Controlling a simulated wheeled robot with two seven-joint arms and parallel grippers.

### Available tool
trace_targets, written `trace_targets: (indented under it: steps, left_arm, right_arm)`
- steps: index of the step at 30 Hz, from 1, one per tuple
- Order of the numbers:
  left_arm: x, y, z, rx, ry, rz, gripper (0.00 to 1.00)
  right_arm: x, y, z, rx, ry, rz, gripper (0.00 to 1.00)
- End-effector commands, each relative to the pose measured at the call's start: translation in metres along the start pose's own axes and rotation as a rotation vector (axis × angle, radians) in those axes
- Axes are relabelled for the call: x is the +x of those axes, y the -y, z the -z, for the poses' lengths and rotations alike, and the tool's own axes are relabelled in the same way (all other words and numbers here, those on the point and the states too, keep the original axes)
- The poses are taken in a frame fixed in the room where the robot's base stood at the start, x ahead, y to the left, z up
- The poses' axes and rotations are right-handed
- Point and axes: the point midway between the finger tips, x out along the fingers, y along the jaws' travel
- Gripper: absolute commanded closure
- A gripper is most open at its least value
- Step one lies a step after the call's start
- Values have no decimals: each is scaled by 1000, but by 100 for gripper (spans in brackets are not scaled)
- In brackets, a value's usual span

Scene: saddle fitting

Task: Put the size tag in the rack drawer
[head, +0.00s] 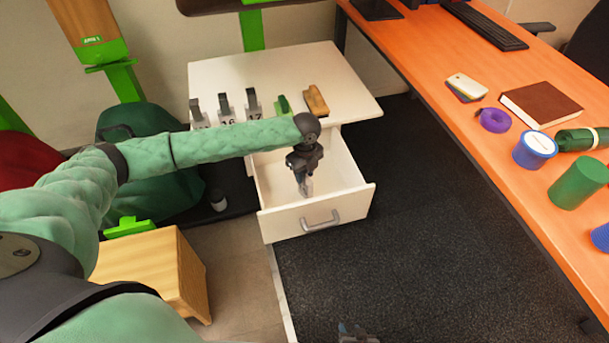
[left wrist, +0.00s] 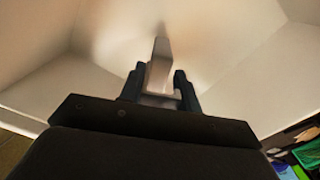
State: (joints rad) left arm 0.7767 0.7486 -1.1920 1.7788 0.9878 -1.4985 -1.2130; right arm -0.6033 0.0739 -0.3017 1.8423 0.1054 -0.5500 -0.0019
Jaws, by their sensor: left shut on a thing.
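My left gripper (head: 304,176) points down inside the open drawer (head: 348,206) of the white rack (head: 235,72). It is shut on the size tag (head: 308,188), a small light grey piece. In the left wrist view the tag (left wrist: 159,70) sticks out between the dark fingers (left wrist: 160,84), with the pale drawer walls around it. Whether the tag touches the drawer floor is unclear. The drawer looks otherwise empty. Part of my right gripper (head: 356,334) shows at the bottom edge of the head view, and its jaws cannot be made out.
Numbered grey tags (head: 226,108), a green piece (head: 284,105) and a brown block (head: 316,100) stand on the rack top. An orange desk (head: 480,120) with several items runs along the right. A wooden box (head: 150,270) stands front left. Dark carpet (head: 410,230) is clear.

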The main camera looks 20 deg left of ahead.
Motion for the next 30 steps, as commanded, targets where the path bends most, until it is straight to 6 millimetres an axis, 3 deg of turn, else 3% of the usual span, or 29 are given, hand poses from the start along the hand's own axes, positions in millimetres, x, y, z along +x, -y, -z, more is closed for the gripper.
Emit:
trace_targets:
  steps: [3,13,14,17,26,30]
  left_arm:
    - [9,0,0,0,1,1,100]
    - [11,0,0,0,1,0,100]
    - [11,0,0,0,1,0,63]
    - [11,0,0,0,1,0,45]
    - [11,0,0,0,1,1,45]
    - [0,0,-1,0,1,2,45]
  right_arm:
    - [0,0,0,0,0,1,64]
    - [-1,1,1,1,0,1,64]
    - [-1,1,1,0,0,1,64]
    - [-1,1,0,0,0,1,64]
    - [0,0,-1,1,1,0,64]
    - [0,0,-1,1,2,0,64]
